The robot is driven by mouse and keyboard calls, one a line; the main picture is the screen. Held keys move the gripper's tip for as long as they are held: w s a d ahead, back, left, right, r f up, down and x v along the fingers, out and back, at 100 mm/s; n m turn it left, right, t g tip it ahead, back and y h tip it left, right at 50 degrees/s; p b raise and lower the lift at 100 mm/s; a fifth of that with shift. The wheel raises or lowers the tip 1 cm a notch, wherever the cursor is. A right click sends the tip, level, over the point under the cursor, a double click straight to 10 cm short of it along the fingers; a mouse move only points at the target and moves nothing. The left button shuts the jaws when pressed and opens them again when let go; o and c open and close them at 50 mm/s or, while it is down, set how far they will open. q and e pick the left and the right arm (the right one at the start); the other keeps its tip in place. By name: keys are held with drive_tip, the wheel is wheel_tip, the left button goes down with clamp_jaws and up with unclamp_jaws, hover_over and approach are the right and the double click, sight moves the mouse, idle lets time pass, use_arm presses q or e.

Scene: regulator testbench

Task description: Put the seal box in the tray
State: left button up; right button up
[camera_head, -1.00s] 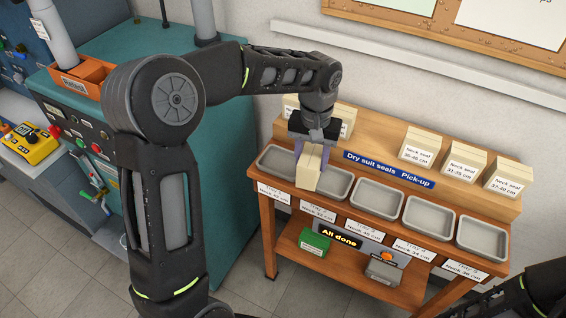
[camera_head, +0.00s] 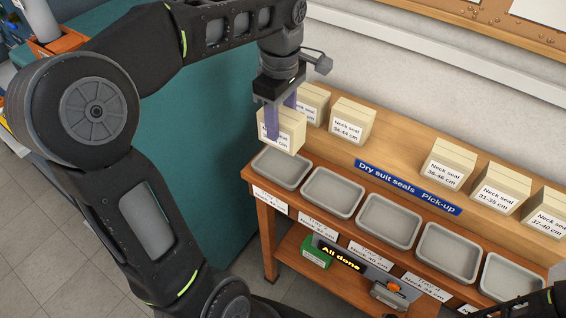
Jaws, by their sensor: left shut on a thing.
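My left gripper (camera_head: 281,122) is shut on a cream seal box (camera_head: 289,138) with a white label. Its fingers cover part of the label, which reads "Neck seal ... cm". The box is upright, above or just behind the leftmost grey tray (camera_head: 281,168); I cannot tell whether it touches anything. All the trays in the row look empty: the second (camera_head: 333,192), the third (camera_head: 388,221), the fourth (camera_head: 447,252) and the rightmost (camera_head: 511,278). My right gripper is not in view; only a dark piece of my right arm shows at the lower right corner.
More neck seal boxes stand on the raised wooden shelf behind the trays, such as one (camera_head: 351,122) labelled 34-44 cm and one (camera_head: 448,164) labelled 38-46 cm. An "All done" sign (camera_head: 340,254) and a green box (camera_head: 317,251) are below.

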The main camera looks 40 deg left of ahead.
sight(281, 140)
use_arm(q)
wheel_tip(281, 140, down, 6)
idle(0.4)
drive_tip(key=shift+f, duration=1.85)
drive_tip(key=shift+f, duration=0.1)
drive_tip(key=shift+f, duration=0.15)
drive_tip(key=o, duration=1.5)
drive_tip(key=shift+c, duration=0.2)
wheel_tip(281, 140, up, 12)
drive_tip(key=shift+r, duration=0.25)
